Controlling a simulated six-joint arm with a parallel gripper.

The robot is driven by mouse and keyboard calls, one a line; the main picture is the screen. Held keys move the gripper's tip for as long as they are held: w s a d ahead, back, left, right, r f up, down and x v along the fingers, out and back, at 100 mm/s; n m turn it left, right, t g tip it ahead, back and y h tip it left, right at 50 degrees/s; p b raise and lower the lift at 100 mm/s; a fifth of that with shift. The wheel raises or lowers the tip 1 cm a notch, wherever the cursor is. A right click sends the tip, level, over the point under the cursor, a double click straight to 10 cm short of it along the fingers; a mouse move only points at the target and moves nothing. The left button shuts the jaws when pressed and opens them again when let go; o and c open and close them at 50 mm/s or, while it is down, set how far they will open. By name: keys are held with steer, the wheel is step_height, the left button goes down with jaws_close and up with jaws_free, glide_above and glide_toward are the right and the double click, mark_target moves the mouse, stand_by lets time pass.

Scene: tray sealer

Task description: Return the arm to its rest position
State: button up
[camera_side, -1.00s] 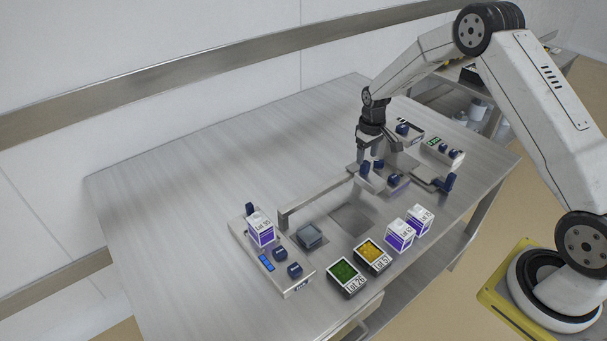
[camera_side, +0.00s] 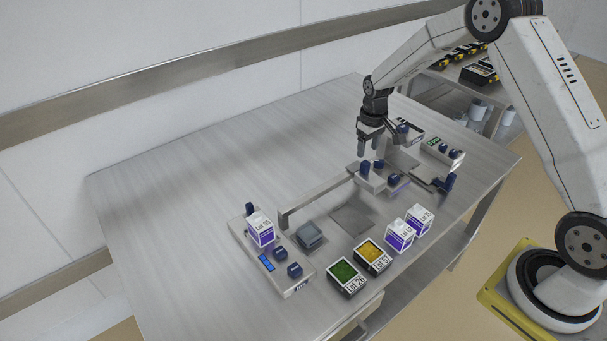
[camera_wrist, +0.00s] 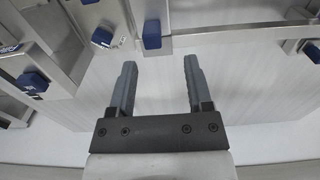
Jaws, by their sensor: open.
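My gripper (camera_side: 368,146) is open and empty. In the side view it hangs above the tray sealer (camera_side: 405,163), near the blue knobs at its far left corner. In the wrist view my gripper (camera_wrist: 156,85) shows its two grey fingers apart with nothing between them. Beyond the fingers are the sealer's metal frame (camera_wrist: 225,32) and a blue knob (camera_wrist: 152,35). Clear tabletop lies under the fingers.
A machine with a blue screen (camera_side: 265,263) carries a white and purple box (camera_side: 260,229). A green-filled tray (camera_side: 344,275), a yellow-filled tray (camera_side: 372,254) and two purple boxes (camera_side: 400,236) stand near the front edge. The table's left half (camera_side: 190,185) is bare.

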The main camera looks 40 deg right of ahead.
steer(key=s+a+r, duration=0.3)
steer(key=s+a, duration=0.1)
steer(key=s, duration=0.3)
steer(key=s+a+r+t, duration=0.1)
steer(key=s+a+r, duration=0.2)
steer(key=s, duration=0.4)
steer(key=s+a+r+t, duration=0.1)
steer(key=s+a+r, duration=0.2)
steer(key=s+a, duration=0.3)
steer(key=shift+s+r, duration=0.2)
steer(key=shift+s, duration=0.6)
